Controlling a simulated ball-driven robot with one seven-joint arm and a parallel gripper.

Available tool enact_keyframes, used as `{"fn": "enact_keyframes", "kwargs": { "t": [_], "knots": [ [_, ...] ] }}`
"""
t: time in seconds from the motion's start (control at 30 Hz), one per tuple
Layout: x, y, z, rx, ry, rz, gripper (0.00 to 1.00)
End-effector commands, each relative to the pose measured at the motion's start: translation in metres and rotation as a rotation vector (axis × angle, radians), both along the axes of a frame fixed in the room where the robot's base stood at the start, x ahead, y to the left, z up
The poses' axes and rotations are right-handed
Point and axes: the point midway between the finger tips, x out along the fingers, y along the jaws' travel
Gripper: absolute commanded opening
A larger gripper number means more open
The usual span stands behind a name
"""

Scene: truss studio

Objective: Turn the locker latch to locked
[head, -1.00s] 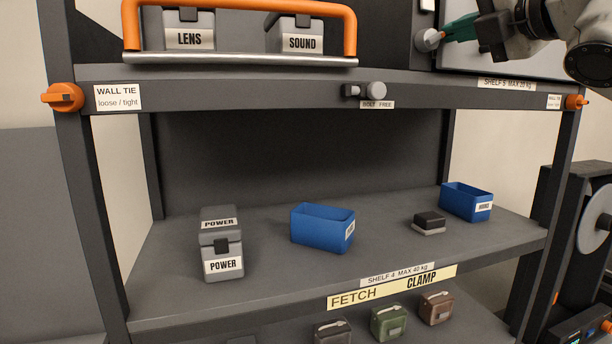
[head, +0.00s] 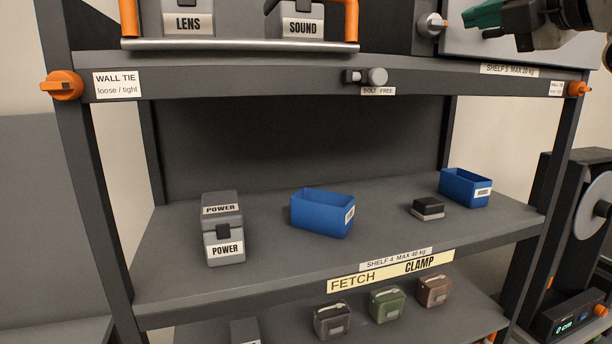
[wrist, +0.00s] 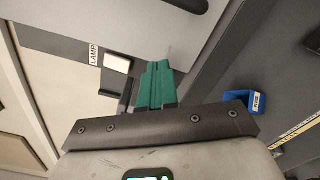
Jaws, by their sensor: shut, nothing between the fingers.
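The locker latch (head: 428,26) is a round light-grey knob with a small orange tip on its right side. It sits by the left edge of the grey locker door (head: 520,42), at the top of the head view. My gripper (head: 484,15) has green fingers, shut and empty, to the right of the latch with a gap between them. In the wrist view the green fingers (wrist: 155,86) are together in the middle. I cannot make out the latch's set position, and I cannot identify it in the wrist view.
Shelf 5's edge (head: 300,83) lies below the latch, with a bolt knob (head: 377,76) on it. An orange-handled carrier (head: 240,45) stands at left. Shelf 4 holds a power case (head: 224,230), blue bins (head: 322,213) and a small dark block (head: 427,208).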

Motion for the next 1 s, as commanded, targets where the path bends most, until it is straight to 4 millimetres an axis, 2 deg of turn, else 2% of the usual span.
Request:
{"fn": "enact_keyframes", "kwargs": {
  "t": [0.33, 0.77, 0.87, 1.0],
  "knots": [
    [-0.032, -0.012, 0.000, 0.001, 0.001, -0.001, 0.00],
    [-0.035, -0.013, -0.003, 0.019, 0.004, 0.001, 0.00],
    [-0.033, -0.015, -0.014, 0.089, 0.019, 0.006, 0.00],
    [-0.025, -0.022, -0.047, 0.285, 0.072, 0.009, 0.00]
  ]
}}
